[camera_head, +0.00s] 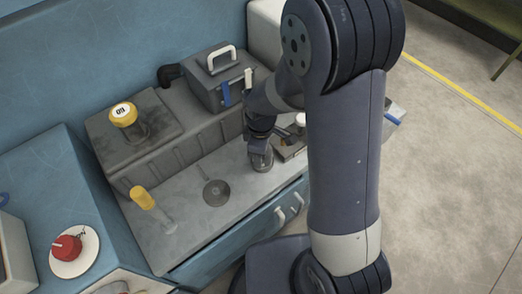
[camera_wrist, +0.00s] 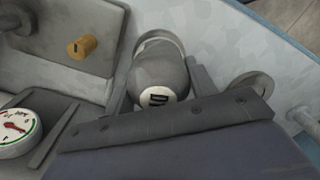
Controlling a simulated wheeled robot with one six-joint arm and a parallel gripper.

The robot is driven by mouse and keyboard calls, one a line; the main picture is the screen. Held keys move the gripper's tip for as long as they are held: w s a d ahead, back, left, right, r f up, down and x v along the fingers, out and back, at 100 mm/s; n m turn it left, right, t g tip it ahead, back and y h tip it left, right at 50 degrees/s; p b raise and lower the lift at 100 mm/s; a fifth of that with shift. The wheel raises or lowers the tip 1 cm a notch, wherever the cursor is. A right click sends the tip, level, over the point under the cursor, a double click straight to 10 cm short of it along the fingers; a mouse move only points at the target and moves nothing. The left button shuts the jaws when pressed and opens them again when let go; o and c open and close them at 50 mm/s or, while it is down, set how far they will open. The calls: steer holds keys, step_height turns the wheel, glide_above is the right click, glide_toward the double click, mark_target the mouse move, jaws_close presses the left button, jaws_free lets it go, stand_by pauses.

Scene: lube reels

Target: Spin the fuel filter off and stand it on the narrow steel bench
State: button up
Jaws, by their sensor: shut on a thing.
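In the wrist view a dark grey rounded can, which looks like the fuel filter (camera_wrist: 160,72), sits between the two fingers of my gripper (camera_wrist: 161,88). A white disc with dark letters marks its near end. My gripper is shut on it. In the head view my gripper (camera_head: 261,146) is low over the grey steel top (camera_head: 195,225) of the blue cabinet, with a grey rounded part (camera_head: 262,162) below it. I cannot tell whether the filter touches the surface or its mount. The grey top may be the narrow steel bench.
A grey tank with a yellow cap (camera_head: 123,115) and a grey box with a white handle (camera_head: 221,60) stand behind. A yellow-handled tool (camera_head: 143,198) and a round disc (camera_head: 216,192) are left. A gauge (camera_wrist: 14,132) shows in the wrist view. My arm hides the right side.

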steer(key=n, duration=0.5)
steer(key=shift+s+f, duration=0.3)
steer(key=o, duration=1.2)
steer(key=shift+w+r, duration=0.15)
steer(key=shift+c, duration=0.2)
steer(key=shift+r, duration=0.1)
